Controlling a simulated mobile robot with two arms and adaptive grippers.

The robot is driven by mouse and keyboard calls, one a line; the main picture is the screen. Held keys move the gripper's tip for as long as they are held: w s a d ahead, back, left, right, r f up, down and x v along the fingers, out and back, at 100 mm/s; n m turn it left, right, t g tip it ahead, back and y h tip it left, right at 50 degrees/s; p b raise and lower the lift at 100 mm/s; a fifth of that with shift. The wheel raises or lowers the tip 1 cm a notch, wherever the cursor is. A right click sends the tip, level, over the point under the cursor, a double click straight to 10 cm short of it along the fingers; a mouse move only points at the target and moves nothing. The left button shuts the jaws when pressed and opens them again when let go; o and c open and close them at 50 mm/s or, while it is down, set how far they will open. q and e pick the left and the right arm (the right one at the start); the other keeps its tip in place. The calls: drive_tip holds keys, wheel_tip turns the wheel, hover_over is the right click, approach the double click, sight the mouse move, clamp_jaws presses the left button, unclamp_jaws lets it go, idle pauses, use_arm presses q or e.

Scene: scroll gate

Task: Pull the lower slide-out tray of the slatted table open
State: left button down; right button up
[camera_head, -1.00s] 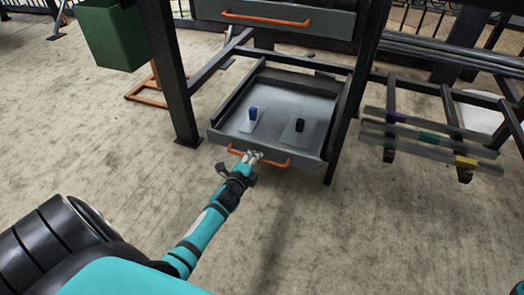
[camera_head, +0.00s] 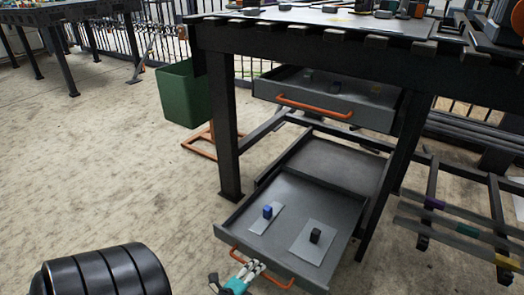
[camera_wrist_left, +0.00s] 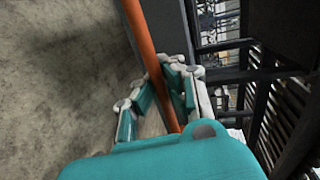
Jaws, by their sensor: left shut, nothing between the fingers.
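The lower slide-out tray (camera_head: 300,205) of the slatted table (camera_head: 310,40) is grey and stands well out past the front leg. Its orange handle (camera_head: 278,281) is on the front panel. A blue block (camera_head: 267,211) and a black block (camera_head: 316,236) stand on light plates in it. My left gripper (camera_head: 252,268) is at the handle, low in the head view. In the left wrist view the orange handle (camera_wrist_left: 142,35) runs down to the fingers (camera_wrist_left: 172,92), which are drawn together around or against it. I cannot tell the exact contact. My right gripper is out of view.
An upper drawer (camera_head: 330,103) with its own orange handle sits above. A green bin (camera_head: 185,95) hangs left of the table leg (camera_head: 227,150). A low rack with coloured clips (camera_head: 455,235) stands on the right.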

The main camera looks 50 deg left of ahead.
use_arm(q)
drive_tip(key=shift+s+d, duration=0.1)
drive_tip(key=shift+s, duration=0.1)
drive_tip(key=c, duration=1.4)
unclamp_jaws()
drive_tip(key=v, duration=1.2)
